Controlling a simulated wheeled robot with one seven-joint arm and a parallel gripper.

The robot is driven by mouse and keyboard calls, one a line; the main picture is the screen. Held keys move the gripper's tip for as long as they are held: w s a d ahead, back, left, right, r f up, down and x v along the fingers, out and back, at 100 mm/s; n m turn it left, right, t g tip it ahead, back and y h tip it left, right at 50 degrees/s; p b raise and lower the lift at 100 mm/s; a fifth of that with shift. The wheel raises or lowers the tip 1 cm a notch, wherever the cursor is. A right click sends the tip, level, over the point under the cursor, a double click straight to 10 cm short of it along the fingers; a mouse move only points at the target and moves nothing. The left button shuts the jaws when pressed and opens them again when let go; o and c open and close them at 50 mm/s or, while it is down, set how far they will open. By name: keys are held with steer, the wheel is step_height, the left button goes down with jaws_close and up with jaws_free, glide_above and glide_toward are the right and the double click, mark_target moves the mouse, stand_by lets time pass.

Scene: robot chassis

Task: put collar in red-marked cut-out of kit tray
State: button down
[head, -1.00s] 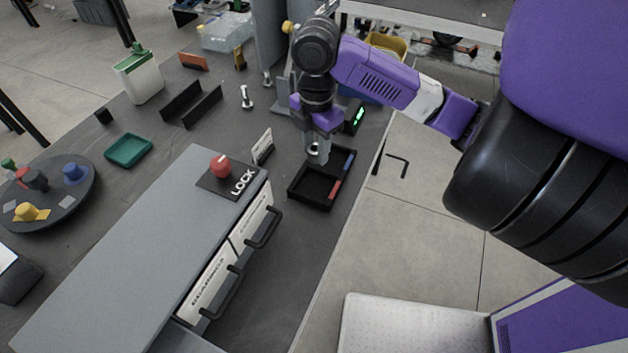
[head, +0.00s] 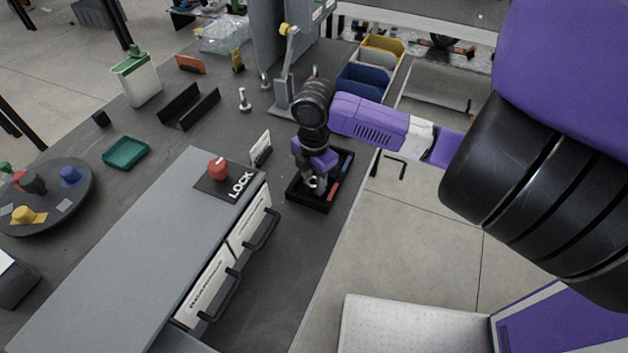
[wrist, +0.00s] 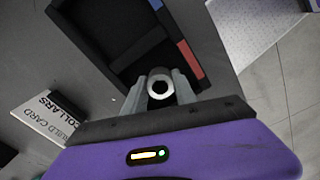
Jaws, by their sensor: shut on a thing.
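The collar (wrist: 160,84) is a pale metal ring with a dark bore, held between the two grey fingers of my gripper (wrist: 159,92) in the wrist view. My gripper (head: 314,184) is shut on it and sits over the kit tray in the head view. The kit tray (wrist: 101,79) is black, with a divider inside and a red mark (wrist: 189,61) and a blue mark (wrist: 156,4) on its right rim. In the head view the tray (head: 312,203) is partly hidden by my gripper. I cannot tell whether the collar touches the tray floor.
The grey cabinet with the LOCK plate (head: 230,182) and drawer handles is left of the tray. A grey upright stand (head: 284,85) is behind. The table edge lies close on the right.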

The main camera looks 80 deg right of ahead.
mark_target(314, 181)
steer(key=shift+f, duration=0.15)
steer(key=c, duration=1)
jaws_free()
step_height(314, 181, up, 12)
steer(key=shift+r, duration=0.2)
